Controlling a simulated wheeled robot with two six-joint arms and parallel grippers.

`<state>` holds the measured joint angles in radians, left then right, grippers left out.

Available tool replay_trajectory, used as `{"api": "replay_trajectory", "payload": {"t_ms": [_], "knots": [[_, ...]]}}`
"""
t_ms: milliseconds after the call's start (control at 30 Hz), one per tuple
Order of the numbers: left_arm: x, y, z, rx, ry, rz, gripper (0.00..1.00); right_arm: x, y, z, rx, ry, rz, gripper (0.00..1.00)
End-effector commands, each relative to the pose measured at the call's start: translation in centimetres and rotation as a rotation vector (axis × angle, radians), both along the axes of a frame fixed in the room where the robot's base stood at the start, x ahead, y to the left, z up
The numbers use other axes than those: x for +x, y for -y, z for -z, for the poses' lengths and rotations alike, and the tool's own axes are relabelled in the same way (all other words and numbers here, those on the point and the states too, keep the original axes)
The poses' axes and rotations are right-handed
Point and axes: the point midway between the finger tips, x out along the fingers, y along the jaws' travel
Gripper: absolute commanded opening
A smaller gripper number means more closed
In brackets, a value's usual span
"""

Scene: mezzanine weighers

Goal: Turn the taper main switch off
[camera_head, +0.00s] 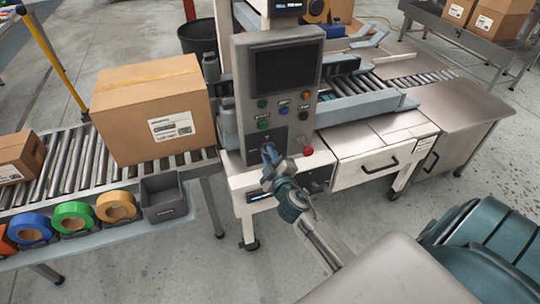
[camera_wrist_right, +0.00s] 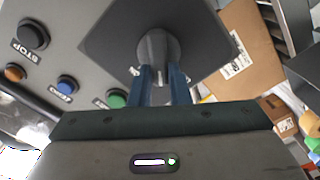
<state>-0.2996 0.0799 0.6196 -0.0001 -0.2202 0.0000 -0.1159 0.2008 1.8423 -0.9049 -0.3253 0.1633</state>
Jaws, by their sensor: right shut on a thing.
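The taper's grey control panel (camera_head: 278,85) stands upright in the middle of the head view, with a dark screen and several coloured buttons. The main switch (camera_wrist_right: 154,42) is a grey rotary knob on a dark square plate (camera_wrist_right: 205,40) in the right wrist view. My right gripper (camera_head: 268,154) is at the lower part of the panel. In the right wrist view its two blue fingers (camera_wrist_right: 162,78) are shut on the knob, one on each side. The knob is mostly hidden behind the gripper in the head view. My left gripper is not in view.
A red button (camera_head: 307,151) sits just right of my right gripper. The wrist view shows a black STOP button (camera_wrist_right: 33,35), a blue button (camera_wrist_right: 68,84) and a green button (camera_wrist_right: 117,99). A large carton (camera_head: 150,110) stands on the roller conveyor (camera_head: 90,165) at left.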

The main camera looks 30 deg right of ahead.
Motion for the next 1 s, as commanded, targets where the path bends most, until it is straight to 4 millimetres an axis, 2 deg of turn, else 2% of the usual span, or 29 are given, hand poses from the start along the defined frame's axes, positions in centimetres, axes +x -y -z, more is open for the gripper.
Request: {"api": "replay_trajectory", "payload": {"t_ms": [500,733,1000], "knots": [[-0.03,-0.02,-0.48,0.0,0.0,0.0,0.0,0.04,-0.27,0.64,-0.44,-0.107,-0.001,0.0],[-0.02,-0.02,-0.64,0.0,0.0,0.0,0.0,0.04,-0.3,0.84,-0.566,-0.138,-0.001,0.0],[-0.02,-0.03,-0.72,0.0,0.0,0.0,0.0,0.04,-0.3,1.0,-0.636,-0.154,-0.001,0.0]]}}
